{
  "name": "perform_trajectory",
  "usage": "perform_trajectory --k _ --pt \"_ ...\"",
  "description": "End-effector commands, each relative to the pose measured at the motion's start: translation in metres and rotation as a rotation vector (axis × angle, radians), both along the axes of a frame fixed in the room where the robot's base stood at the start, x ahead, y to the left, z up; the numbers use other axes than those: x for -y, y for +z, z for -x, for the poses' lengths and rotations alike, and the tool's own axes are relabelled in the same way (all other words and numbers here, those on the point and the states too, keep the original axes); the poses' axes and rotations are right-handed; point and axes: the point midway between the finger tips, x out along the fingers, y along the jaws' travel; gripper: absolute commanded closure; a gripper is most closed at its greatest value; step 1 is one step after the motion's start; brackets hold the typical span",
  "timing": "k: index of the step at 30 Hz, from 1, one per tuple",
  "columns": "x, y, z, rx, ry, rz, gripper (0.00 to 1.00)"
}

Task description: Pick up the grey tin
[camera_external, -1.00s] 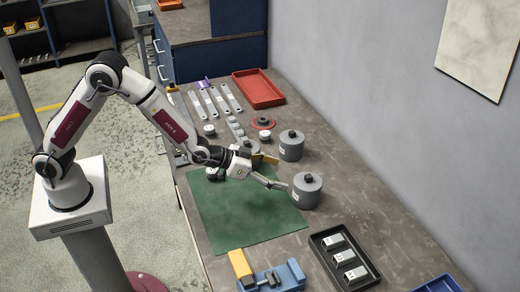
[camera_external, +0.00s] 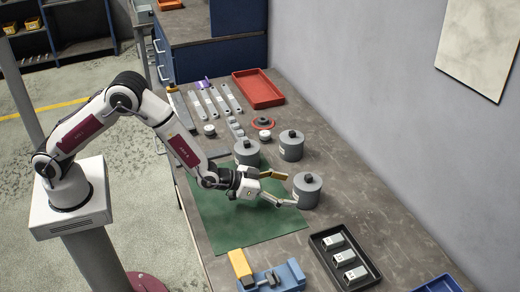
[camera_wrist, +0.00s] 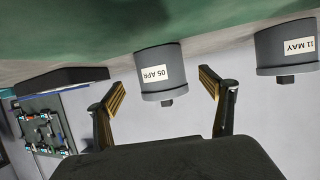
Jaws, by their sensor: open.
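Three grey tins with dark knobs on their lids stand on the bench. The nearest tin (camera_external: 307,192) stands upright just beyond my gripper (camera_external: 291,190), at the right edge of the green mat. My gripper is open and empty, its fingers pointing at this tin. In the wrist view, which is upside down, a tin labelled "05 APR" (camera_wrist: 158,72) shows between the fingertips. A second tin labelled "11 MAY" (camera_wrist: 287,47) is to its right. In the external view, the other tins are farther back, one at right (camera_external: 291,147) and one behind my wrist (camera_external: 247,153).
A black tray (camera_external: 322,256) with small metal pieces lies in front, beside a blue and yellow vise (camera_external: 270,277). A red tray (camera_external: 258,90), brackets and small round parts lie at the back. The green mat (camera_external: 235,222) is mostly clear; a wall stands at right.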

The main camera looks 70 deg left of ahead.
Motion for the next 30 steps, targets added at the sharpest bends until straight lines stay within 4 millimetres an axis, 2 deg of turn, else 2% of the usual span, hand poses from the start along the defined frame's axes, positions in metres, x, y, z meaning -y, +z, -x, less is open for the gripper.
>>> perform_trajectory --k 9,23,30 --pt "0.003 -0.008 -0.017 -0.001 0.000 0.000 0.18" --pt "0.004 -0.009 -0.020 -0.001 0.000 0.000 0.18" --pt "0.006 -0.011 -0.030 -0.001 0.000 0.000 0.18"
